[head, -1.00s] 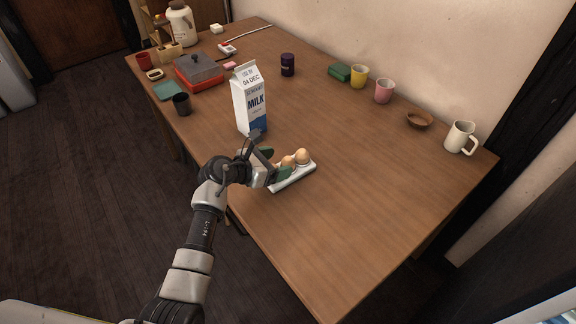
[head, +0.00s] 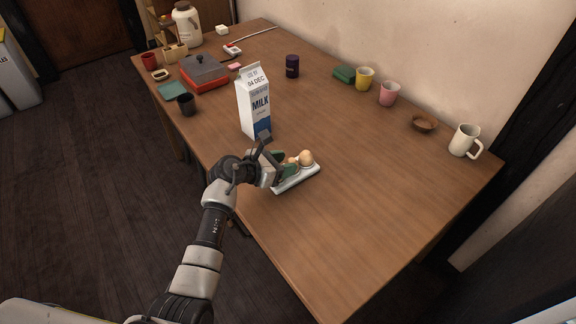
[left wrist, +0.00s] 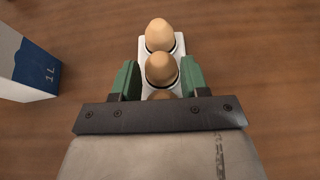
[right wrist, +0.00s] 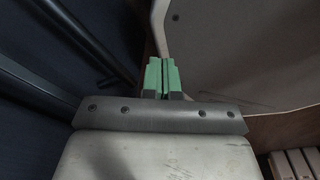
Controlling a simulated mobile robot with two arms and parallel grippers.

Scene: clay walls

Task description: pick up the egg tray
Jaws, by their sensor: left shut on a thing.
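The white egg tray (head: 301,182) holds brown eggs and is near the front edge of the wooden table, right of the milk carton. I cannot tell any gap under it. My left gripper (head: 284,163) is shut on the tray, with one green finger along each long side. In the left wrist view the tray (left wrist: 180,43) runs between the fingers (left wrist: 160,70). Two eggs show well there and a third is mostly hidden by the gripper body. My right gripper (right wrist: 165,75) is shut and empty, away from the table top.
A milk carton (head: 254,105) stands upright close to the left gripper. A black cup (head: 187,104), a red box with a grey lid (head: 205,72) and a purple can (head: 292,66) stand farther back. Cups, a bowl (head: 424,123) and a cream mug (head: 465,141) line the wall side. The right-hand table area is clear.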

